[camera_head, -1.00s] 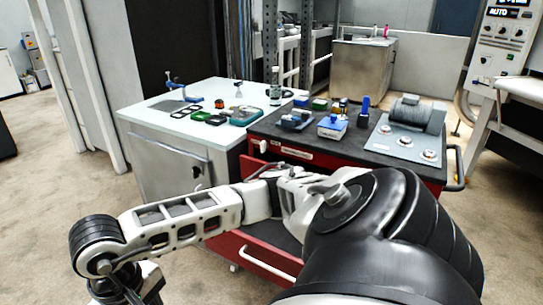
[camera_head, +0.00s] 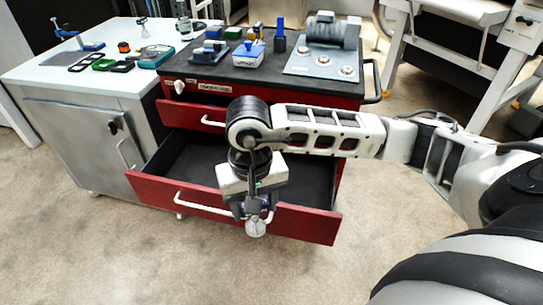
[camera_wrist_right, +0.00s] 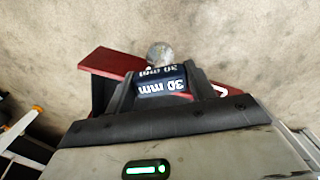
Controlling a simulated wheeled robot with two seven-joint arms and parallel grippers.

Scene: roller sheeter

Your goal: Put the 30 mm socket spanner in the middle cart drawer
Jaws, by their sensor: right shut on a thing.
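The 30 mm socket spanner is held in my right gripper (camera_head: 254,206). In the head view its round metal end (camera_head: 256,228) hangs below the fingers. In the right wrist view the dark spanner body (camera_wrist_right: 162,86) marked "30 mm" sits between the two fingers, and its grey round end (camera_wrist_right: 160,53) points away from the gripper. The middle cart drawer (camera_head: 160,191) is pulled out, with a dark inside that looks empty where visible. In the head view my right gripper overlaps the drawer's front panel; its height above it is hard to judge. My left gripper is not in view.
The red cart's black top (camera_head: 190,68) carries small bins, bottles and a grey panel with a roller (camera_head: 325,60). A narrow red drawer front (camera_head: 190,114) lies above the open drawer. A grey cabinet (camera_head: 85,135) stands at left. Floor in front is clear.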

